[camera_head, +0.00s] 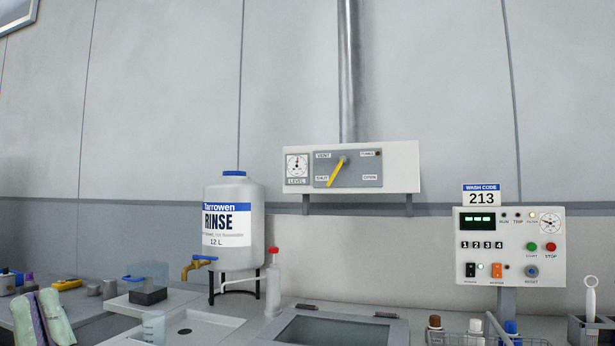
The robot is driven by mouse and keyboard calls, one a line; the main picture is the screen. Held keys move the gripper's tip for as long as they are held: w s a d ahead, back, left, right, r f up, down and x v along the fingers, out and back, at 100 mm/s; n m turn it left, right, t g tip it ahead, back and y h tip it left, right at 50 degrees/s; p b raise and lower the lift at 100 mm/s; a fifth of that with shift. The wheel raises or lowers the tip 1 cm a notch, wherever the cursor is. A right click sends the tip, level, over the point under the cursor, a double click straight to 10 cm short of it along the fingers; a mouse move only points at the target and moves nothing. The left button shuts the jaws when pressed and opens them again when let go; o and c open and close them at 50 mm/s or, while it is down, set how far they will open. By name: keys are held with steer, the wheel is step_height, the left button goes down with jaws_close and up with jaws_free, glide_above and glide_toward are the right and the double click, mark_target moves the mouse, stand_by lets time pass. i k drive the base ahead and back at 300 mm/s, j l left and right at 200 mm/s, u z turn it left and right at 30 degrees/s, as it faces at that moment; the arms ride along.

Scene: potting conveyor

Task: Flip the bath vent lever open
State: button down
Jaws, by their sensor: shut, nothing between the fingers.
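The bath vent lever (336,172) is a yellow handle on a grey plate (358,178) marked VENT. The plate is on a white wall box (405,160) at the upper middle of the head view. The lever hangs from its pivot down and to the left, with its tip near the small label at the plate's lower left, which is too small to read surely. The OPEN label (370,177) is at the plate's lower right, away from the lever. My gripper is not in view.
A LEVEL dial (297,166) sits left of the lever. Below are a RINSE container (232,218), a capped bottle (273,285) and a lidded bath (335,328). A control panel (510,246) stands at the right. The space before the lever looks clear.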

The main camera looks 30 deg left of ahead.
mark_target(343, 160)
steer(key=j, duration=0.75)
steer(key=k+j+z, duration=0.15)
steer(key=j, duration=1.3)
steer(key=k+j+z, duration=0.15)
steer(key=j, duration=0.6)
steer(key=i, duration=0.05)
